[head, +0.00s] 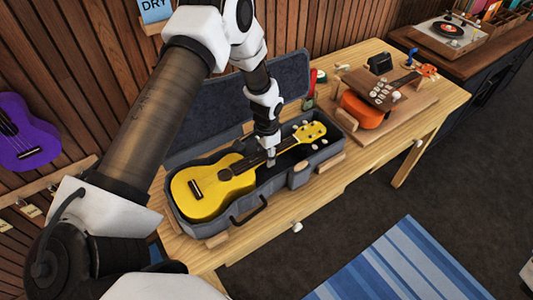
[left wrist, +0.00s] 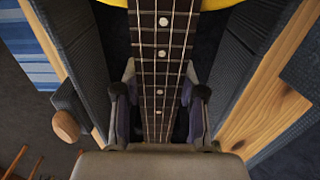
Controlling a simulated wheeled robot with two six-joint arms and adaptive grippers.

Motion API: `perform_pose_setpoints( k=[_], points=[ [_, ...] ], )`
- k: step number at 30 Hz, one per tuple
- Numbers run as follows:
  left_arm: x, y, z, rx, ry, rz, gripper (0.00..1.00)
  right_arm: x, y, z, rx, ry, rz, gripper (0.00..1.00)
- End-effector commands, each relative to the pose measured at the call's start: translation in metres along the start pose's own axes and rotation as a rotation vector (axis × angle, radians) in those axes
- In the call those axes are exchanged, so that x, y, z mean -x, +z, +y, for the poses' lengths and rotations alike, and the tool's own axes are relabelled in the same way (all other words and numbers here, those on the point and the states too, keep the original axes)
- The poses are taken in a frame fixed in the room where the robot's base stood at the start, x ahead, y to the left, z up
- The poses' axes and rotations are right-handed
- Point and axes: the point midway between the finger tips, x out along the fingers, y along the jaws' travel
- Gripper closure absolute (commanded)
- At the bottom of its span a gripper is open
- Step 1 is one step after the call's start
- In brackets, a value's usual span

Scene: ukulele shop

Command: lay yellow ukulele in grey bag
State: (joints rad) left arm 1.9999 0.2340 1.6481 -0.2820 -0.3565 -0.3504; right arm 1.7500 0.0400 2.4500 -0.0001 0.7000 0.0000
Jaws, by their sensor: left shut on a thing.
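The yellow ukulele (head: 207,190) lies face up inside the open grey bag (head: 238,212), its body at the left end and its headstock (head: 310,131) toward the right end. The bag's lid (head: 215,112) stands open at the back, against the wall side. My left gripper (head: 270,160) reaches down over the ukulele's neck. In the left wrist view, the fingers (left wrist: 158,110) sit on both sides of the dark fretboard (left wrist: 160,60) and are shut on the neck, between the bag's side walls. My right gripper is in neither view.
The bag rests on a wooden bench (head: 345,175). An orange ukulele (head: 365,110) lies on a board to the right. A purple ukulele (head: 25,135) hangs on the left wall. A record player (head: 445,33) stands at the back right.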

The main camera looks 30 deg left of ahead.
Motion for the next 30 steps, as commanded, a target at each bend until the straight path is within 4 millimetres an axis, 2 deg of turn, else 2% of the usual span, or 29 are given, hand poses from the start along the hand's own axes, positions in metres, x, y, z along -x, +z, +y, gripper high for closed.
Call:
perform_pose_setpoints(
  k=[3,14,15,16,17,30],
  points=[
    [-0.0077,-0.0004,-0.0003,0.000,0.000,0.000,1.00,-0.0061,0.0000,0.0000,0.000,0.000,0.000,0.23],
    [-0.0076,-0.0004,-0.0003,0.000,0.000,0.001,1.00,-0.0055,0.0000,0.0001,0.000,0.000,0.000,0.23],
    [-0.0076,-0.0004,-0.0003,0.000,0.000,0.001,0.46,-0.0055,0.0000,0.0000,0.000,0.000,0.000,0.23],
    [-0.0076,-0.0004,-0.0003,0.000,0.000,0.001,0.35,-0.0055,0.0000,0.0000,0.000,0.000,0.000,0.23],
    [-0.0076,-0.0004,-0.0002,0.000,0.000,0.000,0.31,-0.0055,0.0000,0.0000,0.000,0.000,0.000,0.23],
    [-0.0082,-0.0001,-0.0001,0.001,0.000,0.000,0.31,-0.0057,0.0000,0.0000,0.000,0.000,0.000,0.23]
  ],
)
